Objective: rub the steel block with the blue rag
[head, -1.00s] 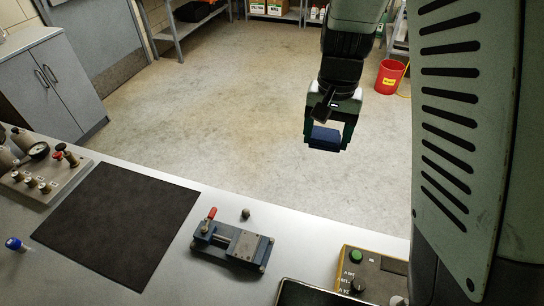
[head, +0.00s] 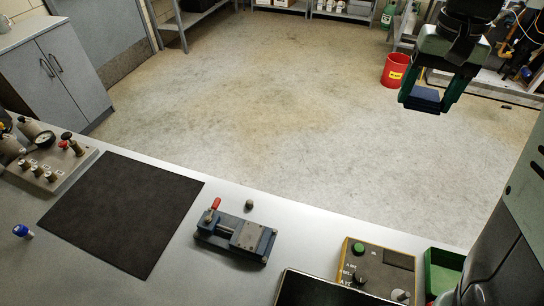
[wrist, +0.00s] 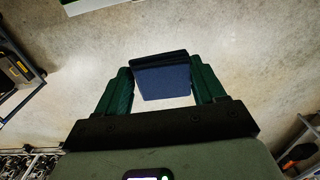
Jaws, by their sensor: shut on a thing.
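The blue rag (head: 424,96) looks like a flat folded pad. My gripper (head: 428,102) is shut on it and holds it in the air over the floor, at the upper right of the head view. In the wrist view the rag (wrist: 165,83) sits between the two green fingers of my gripper (wrist: 163,88). A grey steel block (head: 248,236) sits in a small blue vise (head: 213,238) with a red handle, on the bench. My gripper and the rag are far from the block. The block does not show in the wrist view.
A black mat (head: 122,212) lies left of the vise. A control box (head: 376,270) and a green bin (head: 441,271) stand to its right. A small dark knob (head: 249,205) is behind the vise. A red bucket (head: 397,70) stands on the floor near my gripper.

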